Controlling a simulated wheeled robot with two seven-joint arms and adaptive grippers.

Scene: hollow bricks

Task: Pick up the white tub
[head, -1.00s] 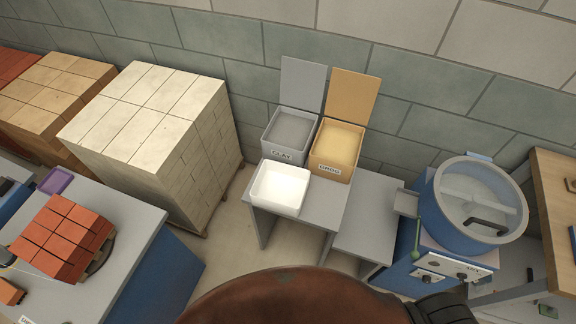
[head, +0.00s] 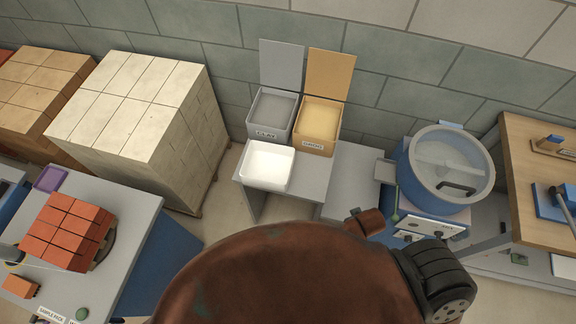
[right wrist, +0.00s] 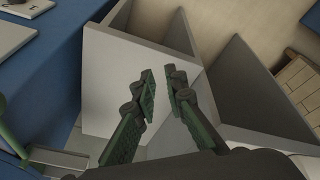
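The white tub (head: 266,166) stands upright on the front left of a grey stand (head: 303,187) in the head view. It looks empty inside. My right gripper (right wrist: 161,77) shows in the right wrist view with its two green-padded fingers apart and nothing between them. Pale grey panels (right wrist: 120,75) lie beyond the fingers, and I do not make out the tub there. In the head view my brown arm fills the bottom middle, below the tub, and the right gripper is hidden. My left gripper is in neither view.
A grey clay bin (head: 272,115) and a tan bin (head: 318,127), lids raised, stand behind the tub. A blue mixer (head: 447,170) is to the right. A pallet of pale bricks (head: 135,110) and a table with red bricks (head: 66,232) are left.

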